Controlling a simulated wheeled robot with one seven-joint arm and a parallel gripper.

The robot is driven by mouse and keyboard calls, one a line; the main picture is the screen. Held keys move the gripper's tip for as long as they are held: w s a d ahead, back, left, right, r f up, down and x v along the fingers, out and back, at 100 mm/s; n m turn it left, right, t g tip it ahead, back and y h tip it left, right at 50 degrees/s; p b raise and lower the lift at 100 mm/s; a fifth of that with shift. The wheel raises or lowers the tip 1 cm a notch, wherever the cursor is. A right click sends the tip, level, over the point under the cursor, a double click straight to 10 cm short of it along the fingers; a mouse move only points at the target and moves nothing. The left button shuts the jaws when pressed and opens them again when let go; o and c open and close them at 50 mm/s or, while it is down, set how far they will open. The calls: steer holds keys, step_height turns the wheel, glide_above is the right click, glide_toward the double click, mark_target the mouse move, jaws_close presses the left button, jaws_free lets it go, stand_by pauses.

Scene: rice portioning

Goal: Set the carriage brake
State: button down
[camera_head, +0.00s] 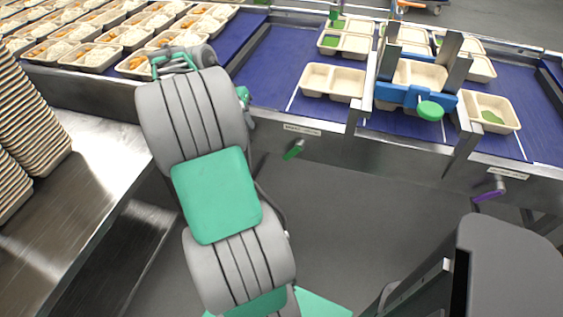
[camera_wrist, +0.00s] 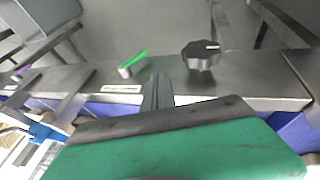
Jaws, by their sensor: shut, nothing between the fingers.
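The blue carriage (camera_head: 415,97) with a round green knob (camera_head: 430,111) straddles the belt between two steel guides; part of it shows in the wrist view (camera_wrist: 45,132). A green lever (camera_head: 293,150) sits on the front rail under a label; it also shows in the wrist view (camera_wrist: 134,62). A purple lever (camera_head: 489,192) sits under another label at right. Both labels are too small to read, so I cannot tell which control is the brake. My gripper (camera_wrist: 157,92) is shut and empty, close to the rail beside the green lever. In the head view my arm hides the fingers.
A black knob (camera_wrist: 202,55) with a white mark is on the rail near my gripper. Tan trays (camera_head: 333,81) stand on the blue belt. Filled trays (camera_head: 92,57) cover the back left, and stacked empty trays (camera_head: 25,130) stand at left. The floor before the rail is clear.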

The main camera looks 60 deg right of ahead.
mark_target(293, 150)
steer(key=shift+m+g, duration=0.3)
steer(key=shift+m, duration=0.2)
steer(key=x, duration=0.4)
steer(key=s+x, duration=0.1)
steer(key=x, duration=0.3)
steer(key=d+r+x, duration=0.1)
steer(key=x, duration=0.4)
steer(key=shift+s+d+f+b, duration=0.15)
steer(key=shift+s+b, duration=0.15)
steer(key=shift+b, duration=0.1)
steer(key=s, duration=0.1)
steer(key=s+f, duration=0.1)
steer(key=shift+s+d+f, duration=0.25)
steer(key=shift+s+f, duration=0.15)
steer(key=shift+w+a, duration=0.1)
